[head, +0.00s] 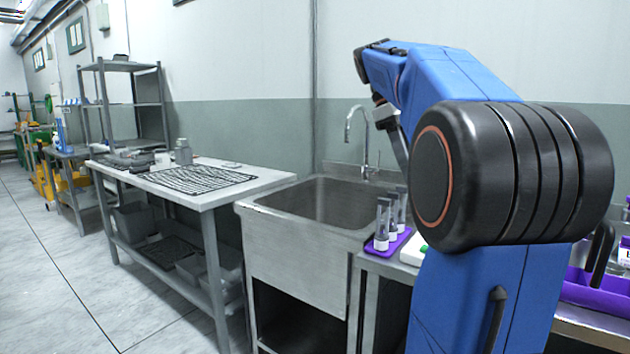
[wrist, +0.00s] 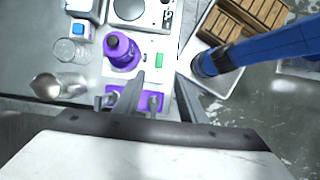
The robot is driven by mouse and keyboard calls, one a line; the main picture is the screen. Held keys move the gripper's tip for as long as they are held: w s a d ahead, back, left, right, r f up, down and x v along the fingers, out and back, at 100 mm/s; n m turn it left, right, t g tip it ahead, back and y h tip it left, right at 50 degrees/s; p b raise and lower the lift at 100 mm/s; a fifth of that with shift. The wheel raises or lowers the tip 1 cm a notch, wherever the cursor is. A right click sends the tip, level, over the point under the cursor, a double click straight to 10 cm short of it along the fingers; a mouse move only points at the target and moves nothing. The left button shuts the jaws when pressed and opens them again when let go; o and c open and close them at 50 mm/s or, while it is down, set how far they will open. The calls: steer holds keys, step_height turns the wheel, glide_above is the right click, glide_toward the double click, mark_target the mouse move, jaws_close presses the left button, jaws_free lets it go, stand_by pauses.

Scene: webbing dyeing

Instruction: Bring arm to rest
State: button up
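My arm (head: 465,75) is bent, with its blue upper link reaching left and a large black joint in front of the right side of the head view. In the head view my gripper (head: 390,125) hangs down beyond the sink's right side, partly hidden by the arm. In the wrist view its two dark fingers (wrist: 158,98) stand apart, with nothing seen held between them. Below them is a purple rack (wrist: 152,98) with tubes, which also shows in the head view (head: 381,248). I cannot tell the height between fingers and tubes.
The sink (head: 290,235) and its tap (head: 364,145) are left of the arm. A metal table (head: 255,185) stands further left. A purple bottle (wrist: 122,54), a glass beaker (wrist: 66,52) and a metal jug (wrist: 46,87) stand near the rack.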

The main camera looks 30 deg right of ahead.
steer(key=s+a+f+m+t+y, duration=0.1)
steer(key=s+a+f+t, duration=0.3)
steer(key=a+f, duration=0.9)
steer(key=s+a+f+m+t, duration=0.3)
steer(key=s+a+f+t, duration=0.2)
steer(key=a+f, duration=0.9)
step_height(320, 180, down, 6)
steer(key=shift+a+m+y, duration=0.25)
steer(key=shift+m+y, duration=0.05)
steer(key=shift+y, duration=0.1)
